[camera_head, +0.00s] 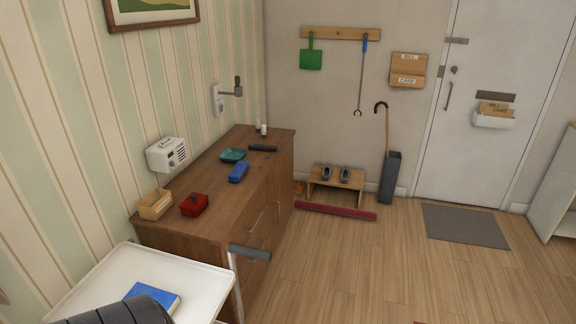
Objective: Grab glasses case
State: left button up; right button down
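A blue, elongated, rounded case (238,172), which looks like the glasses case, lies on the wooden cabinet top (225,180), near its right edge. It appears closed, and nothing touches it from above. A dark, long object (262,148) lies farther back on the same top; I cannot tell exactly what it is. Neither of my grippers can be made out in the head view. A dark, rounded part at the bottom left edge may be mine, but no fingers show.
A white tray (200,284) with a blue book (152,298) stands in front.

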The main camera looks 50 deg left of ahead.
aim_at(235, 175)
jog(key=i+u, duration=0.25)
jog(key=i, duration=0.3)
jog(key=i+l+u, duration=0.3)
jog(key=i, duration=0.2)
jog(key=i+l+u, duration=0.25)
jog(key=i, duration=0.25)
jog(key=i+j, duration=0.05)
jog(key=j, duration=0.05)
